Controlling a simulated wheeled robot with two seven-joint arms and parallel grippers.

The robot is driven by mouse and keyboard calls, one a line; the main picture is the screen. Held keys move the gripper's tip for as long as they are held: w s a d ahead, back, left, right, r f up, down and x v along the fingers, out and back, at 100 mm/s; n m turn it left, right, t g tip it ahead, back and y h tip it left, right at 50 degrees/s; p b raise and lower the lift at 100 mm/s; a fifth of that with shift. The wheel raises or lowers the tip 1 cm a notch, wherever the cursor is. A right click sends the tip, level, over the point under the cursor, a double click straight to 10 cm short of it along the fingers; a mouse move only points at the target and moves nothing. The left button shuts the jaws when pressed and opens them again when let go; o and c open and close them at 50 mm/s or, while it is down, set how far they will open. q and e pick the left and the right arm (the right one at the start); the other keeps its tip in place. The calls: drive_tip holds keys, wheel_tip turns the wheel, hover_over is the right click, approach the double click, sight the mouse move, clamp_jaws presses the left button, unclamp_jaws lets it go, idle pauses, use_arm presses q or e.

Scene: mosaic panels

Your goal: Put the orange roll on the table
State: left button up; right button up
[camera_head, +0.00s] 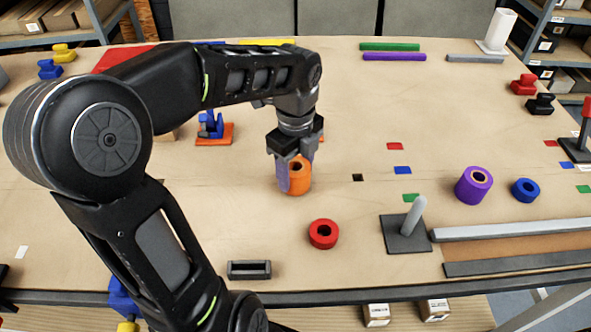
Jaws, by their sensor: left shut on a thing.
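The orange roll (300,183) stands upright near the middle of the table (240,220), with its hole facing up. My left gripper (295,160) points down from above and is shut on the orange roll's upper part. A purple-grey strip shows along the roll's left side; I cannot tell what it is. The roll's base looks at or very near the tabletop, but I cannot tell whether it touches. The gripper hides part of the roll's top. My right gripper is out of view.
A red roll (323,234) lies in front of the orange one. A grey peg on a dark base (405,237), a purple roll (474,186) and a blue roll (525,190) are to the right. Small coloured squares dot the table. Bare tabletop surrounds the orange roll.

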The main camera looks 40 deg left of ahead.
use_arm(q)
drive_tip(key=shift+f, duration=0.15)
drive_tip(key=shift+f, duration=0.1)
drive_tip(key=shift+f, duration=0.15)
drive_tip(key=o, duration=1.4)
drive_tip(key=shift+o, duration=0.2)
wheel_tip(320, 180, up, 8)
